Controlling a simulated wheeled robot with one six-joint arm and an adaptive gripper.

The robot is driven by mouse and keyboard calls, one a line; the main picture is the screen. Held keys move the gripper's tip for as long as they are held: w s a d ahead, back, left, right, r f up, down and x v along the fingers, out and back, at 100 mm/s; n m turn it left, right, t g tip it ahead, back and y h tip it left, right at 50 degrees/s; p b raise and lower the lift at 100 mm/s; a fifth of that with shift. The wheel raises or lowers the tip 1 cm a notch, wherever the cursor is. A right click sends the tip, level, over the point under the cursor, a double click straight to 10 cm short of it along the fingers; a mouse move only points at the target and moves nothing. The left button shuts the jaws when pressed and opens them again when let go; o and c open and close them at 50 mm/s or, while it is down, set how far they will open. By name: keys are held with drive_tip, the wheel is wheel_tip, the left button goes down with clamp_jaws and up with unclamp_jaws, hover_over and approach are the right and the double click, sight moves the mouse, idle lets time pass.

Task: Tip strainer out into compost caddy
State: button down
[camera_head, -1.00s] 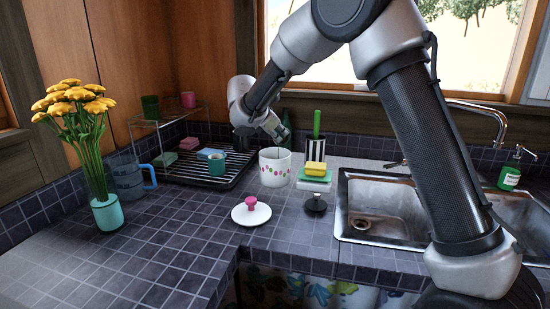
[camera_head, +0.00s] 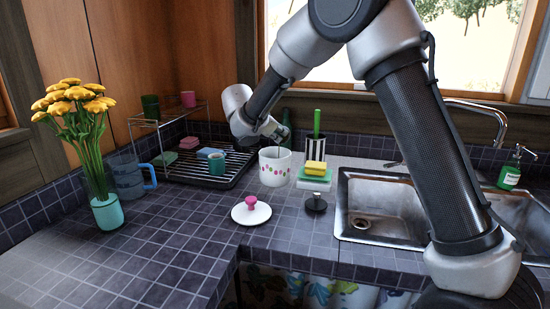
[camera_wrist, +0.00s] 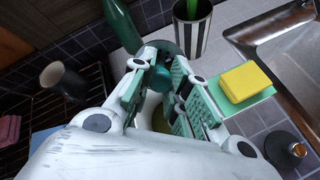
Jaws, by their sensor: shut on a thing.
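The compost caddy (camera_head: 275,169) is a white pot with pink and green dots, upright on the tiled counter. Its white lid (camera_head: 251,213) with a pink knob lies apart in front of it. My gripper (camera_wrist: 160,80) is shut on a small teal part, which I take to be the strainer's (camera_wrist: 161,77) grip. A dark grey rounded edge shows just beyond the fingertips. In the head view my gripper (camera_head: 275,133) is just above the caddy's mouth. The strainer's tilt and contents cannot be made out. In the wrist view my gripper covers most of the caddy.
A green bottle (camera_head: 287,122), striped holder (camera_head: 316,150) and yellow sponge (camera_head: 315,168) stand close around the caddy. A dish rack (camera_head: 205,180) is left, the metal sink (camera_head: 385,205) right.

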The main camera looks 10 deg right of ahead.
drive_tip(key=shift+s+a+f+t+h+p, duration=0.2)
drive_tip(key=shift+s+a+t+h, duration=0.1)
drive_tip(key=shift+t+h, duration=0.3)
drive_tip(key=shift+s+a+f+t+h+p, duration=0.15)
drive_tip(key=shift+s+t+h+p, duration=0.2)
drive_tip(key=shift+t, duration=0.45)
idle(1.3)
drive_tip(key=shift+w+d+r+g+y, duration=0.5)
drive_tip(key=shift+w+r+g+y, duration=0.2)
drive_tip(key=shift+g+y, duration=0.4)
drive_tip(key=shift+w+f+g, duration=0.1)
drive_tip(key=shift+f+g, duration=0.2)
drive_tip(key=shift+g, duration=0.3)
drive_tip(key=shift+w+d+r+g+y+b, duration=0.1)
drive_tip(key=shift+w+d+g+y+b, duration=0.2)
drive_tip(key=shift+g+y, duration=0.25)
drive_tip(key=shift+w+d+r+g+y+b, duration=0.1)
drive_tip(key=shift+w+d+g+y+b, duration=0.1)
drive_tip(key=shift+w+g+y, duration=0.3)
drive_tip(key=w+d+g+y+b, duration=0.2)
drive_tip(key=w+d+g+y, duration=0.2)
drive_tip(key=w+d+g, duration=0.1)
drive_tip(key=shift+w+d+f+g, duration=0.25)
drive_tip(key=shift+w+f+g, duration=0.2)
drive_tip(key=shift+w, duration=0.5)
